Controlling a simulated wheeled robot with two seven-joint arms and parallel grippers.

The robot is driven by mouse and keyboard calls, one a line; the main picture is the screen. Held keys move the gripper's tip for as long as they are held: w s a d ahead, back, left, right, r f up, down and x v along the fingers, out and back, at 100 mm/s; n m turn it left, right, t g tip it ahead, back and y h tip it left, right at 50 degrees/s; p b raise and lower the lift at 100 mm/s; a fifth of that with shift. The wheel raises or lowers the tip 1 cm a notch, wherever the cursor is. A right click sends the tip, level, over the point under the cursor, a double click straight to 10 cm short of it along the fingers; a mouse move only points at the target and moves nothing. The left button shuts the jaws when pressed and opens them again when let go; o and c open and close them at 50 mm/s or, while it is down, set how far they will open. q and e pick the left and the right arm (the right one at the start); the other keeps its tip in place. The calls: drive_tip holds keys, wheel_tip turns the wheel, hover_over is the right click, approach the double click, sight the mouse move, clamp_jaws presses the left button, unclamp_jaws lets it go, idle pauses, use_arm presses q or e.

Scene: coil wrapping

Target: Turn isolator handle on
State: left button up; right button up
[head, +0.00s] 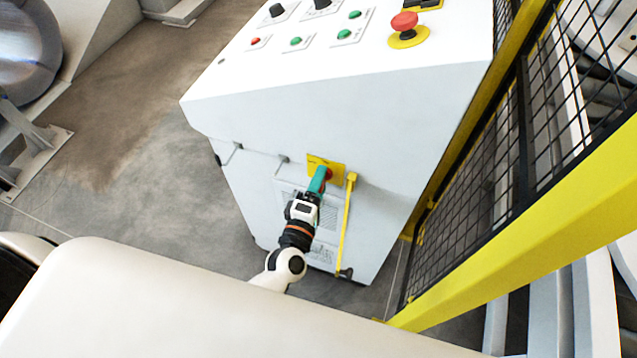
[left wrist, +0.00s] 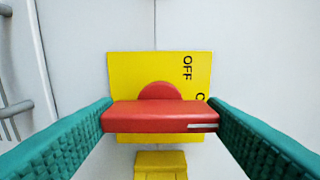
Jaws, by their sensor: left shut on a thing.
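The red isolator handle (left wrist: 155,116) sits on a yellow plate (left wrist: 128,72) on the front of the white cabinet. In the left wrist view it lies level across the picture, with a white mark at its right end. "OFF" is printed above that end, turned sideways; a second label beside it is mostly hidden. My left gripper (left wrist: 160,110) has its green fingers at the two ends of the handle, shut on it. In the head view, the left gripper (head: 317,184) covers much of the handle (head: 329,174). My right gripper is not in view.
A yellow bar (head: 346,222) hangs down the cabinet (head: 330,110) just right of the handle. The sloped top carries buttons and a red emergency stop (head: 404,22). A yellow-framed mesh fence (head: 490,150) stands close on the right. Floor (head: 190,190) is clear to the left.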

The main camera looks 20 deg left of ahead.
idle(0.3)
use_arm(q)
drive_tip(key=o, duration=0.7)
drive_tip(key=s+b, duration=0.3)
drive_tip(key=s, duration=0.9)
drive_tip(key=shift+a, duration=0.15)
